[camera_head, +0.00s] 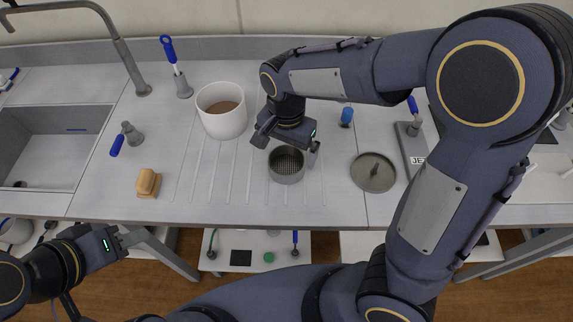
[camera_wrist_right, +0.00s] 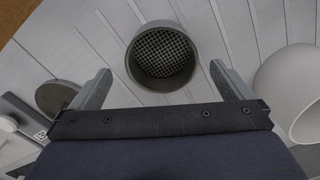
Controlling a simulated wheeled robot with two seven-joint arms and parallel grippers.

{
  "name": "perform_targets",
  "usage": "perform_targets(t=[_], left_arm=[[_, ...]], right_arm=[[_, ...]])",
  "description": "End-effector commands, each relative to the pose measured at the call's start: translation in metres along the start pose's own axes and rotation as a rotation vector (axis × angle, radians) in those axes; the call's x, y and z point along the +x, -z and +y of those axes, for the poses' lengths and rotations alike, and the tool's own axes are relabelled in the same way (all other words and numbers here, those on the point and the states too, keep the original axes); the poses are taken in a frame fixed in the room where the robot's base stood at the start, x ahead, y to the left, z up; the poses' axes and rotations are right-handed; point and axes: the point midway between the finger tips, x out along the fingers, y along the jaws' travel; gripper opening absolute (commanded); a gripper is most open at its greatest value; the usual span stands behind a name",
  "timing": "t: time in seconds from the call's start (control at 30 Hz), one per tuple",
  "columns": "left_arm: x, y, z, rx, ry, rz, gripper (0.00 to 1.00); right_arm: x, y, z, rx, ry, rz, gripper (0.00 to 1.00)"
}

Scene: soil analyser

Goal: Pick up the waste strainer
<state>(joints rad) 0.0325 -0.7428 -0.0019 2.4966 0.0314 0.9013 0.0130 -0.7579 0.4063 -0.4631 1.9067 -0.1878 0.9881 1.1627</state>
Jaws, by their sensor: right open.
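The waste strainer (camera_head: 286,166) is a short grey metal cylinder with a mesh bottom, upright on the grooved counter. In the right wrist view the strainer (camera_wrist_right: 161,55) lies just ahead of the fingertips, centred between them. My right gripper (camera_head: 284,147) is over the back of the strainer in the head view, its fingers apart and nothing between them. The gripper also shows in the right wrist view (camera_wrist_right: 161,78) with both fingers spread. Whether a finger touches the strainer is unclear. My left gripper (camera_head: 134,241) is at the lower left, in front of the counter edge, with its fingers apart and empty.
A white pot (camera_head: 222,112) with brown contents stands left of my right gripper. A round grey lid (camera_head: 373,172) lies to the right.

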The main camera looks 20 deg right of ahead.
Motion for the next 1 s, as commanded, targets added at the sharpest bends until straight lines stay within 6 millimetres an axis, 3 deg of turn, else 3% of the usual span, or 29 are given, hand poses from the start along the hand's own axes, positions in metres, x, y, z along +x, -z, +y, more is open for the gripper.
perform_targets(t=[0.33,0.67,1.0], left_arm=[[-0.002,0.001,0.001,0.0,0.0,0.0,0.36],[-0.002,0.001,0.001,0.0,0.0,0.0,0.36],[-0.002,0.001,0.001,0.0,0.0,0.0,0.36]], right_arm=[[0.048,0.001,-0.001,-0.001,-0.003,-0.002,1.0],[0.055,0.001,-0.002,-0.002,0.001,-0.001,0.99],[0.054,0.001,-0.002,-0.001,0.002,0.0,0.54]])
